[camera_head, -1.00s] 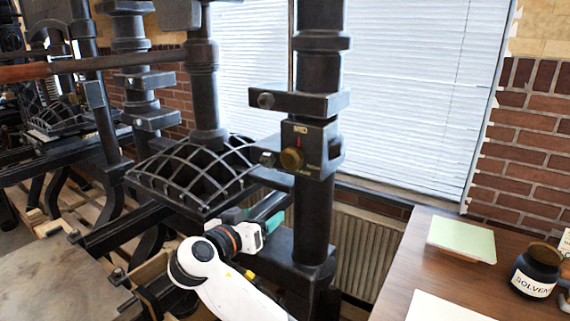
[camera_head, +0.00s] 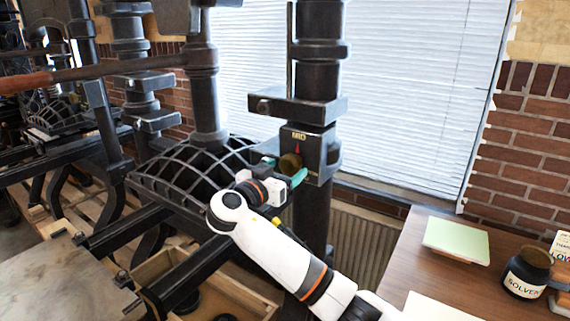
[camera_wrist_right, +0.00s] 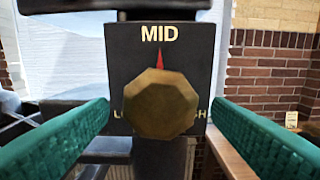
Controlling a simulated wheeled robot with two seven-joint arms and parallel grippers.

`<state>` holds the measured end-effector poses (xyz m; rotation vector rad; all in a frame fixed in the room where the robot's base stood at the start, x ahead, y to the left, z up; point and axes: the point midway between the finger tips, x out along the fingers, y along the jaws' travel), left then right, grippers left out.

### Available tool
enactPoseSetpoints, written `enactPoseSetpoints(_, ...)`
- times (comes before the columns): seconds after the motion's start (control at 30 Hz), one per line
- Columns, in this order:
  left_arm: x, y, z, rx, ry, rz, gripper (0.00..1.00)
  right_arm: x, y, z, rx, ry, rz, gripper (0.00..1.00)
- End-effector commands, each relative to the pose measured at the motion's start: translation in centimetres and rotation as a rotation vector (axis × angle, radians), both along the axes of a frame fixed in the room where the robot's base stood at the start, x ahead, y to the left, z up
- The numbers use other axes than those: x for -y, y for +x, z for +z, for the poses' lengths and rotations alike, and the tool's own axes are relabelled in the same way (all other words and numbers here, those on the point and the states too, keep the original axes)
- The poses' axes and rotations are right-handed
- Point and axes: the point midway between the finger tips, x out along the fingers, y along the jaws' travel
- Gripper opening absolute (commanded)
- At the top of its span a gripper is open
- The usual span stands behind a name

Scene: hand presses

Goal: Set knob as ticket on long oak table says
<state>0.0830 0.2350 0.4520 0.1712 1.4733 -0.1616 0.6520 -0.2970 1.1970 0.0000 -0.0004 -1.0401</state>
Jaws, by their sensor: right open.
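The brass knob (camera_head: 290,163) sits on a dark box on the press's upright post. In the right wrist view the knob (camera_wrist_right: 160,103) is faceted, with a red pointer above it towards MID. Two lower labels are partly hidden; the right one ends in H. My right gripper (camera_head: 285,169) is open, its green fingers at either side of the knob, apart from it in the wrist view. A card (camera_head: 562,246) on the brown table (camera_head: 440,267) is cut off by the frame edge; its large letters seem to start with LO. My left gripper is not in view.
On the table are a light green pad (camera_head: 457,240), a solvent jar (camera_head: 526,275) and a white sheet (camera_head: 440,307). The press's black ribbed plate (camera_head: 190,172) is left of my right gripper. A dark bracket (camera_head: 298,108) projects above the knob.

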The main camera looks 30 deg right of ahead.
Motion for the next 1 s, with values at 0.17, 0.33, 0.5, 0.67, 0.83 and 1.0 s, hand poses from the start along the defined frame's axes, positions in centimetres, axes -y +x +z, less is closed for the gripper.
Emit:
enactPoseSetpoints(0.17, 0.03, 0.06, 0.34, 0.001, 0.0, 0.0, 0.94, 0.73, 0.42, -0.03, -0.001, 0.0, 0.001, 0.73)
enactPoseSetpoints(0.33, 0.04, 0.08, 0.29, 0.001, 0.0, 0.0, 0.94, 0.73, 0.43, -0.08, -0.001, 0.0, 0.001, 0.73)
enactPoseSetpoints(0.5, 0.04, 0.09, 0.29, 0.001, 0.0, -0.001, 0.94, 0.72, 0.42, -0.07, -0.001, 0.0, 0.001, 0.55)
enactPoseSetpoints(0.67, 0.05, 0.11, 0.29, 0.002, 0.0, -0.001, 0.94, 0.71, 0.42, -0.07, -0.001, 0.0, 0.001, 0.29)
enactPoseSetpoints(0.83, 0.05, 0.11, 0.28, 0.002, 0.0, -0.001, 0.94, 0.68, 0.41, -0.08, -0.007, -0.003, 0.001, 0.29)
enactPoseSetpoints(1.0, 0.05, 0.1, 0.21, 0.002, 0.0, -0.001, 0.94, 0.67, 0.4, -0.1, -0.044, -0.024, 0.002, 0.29)
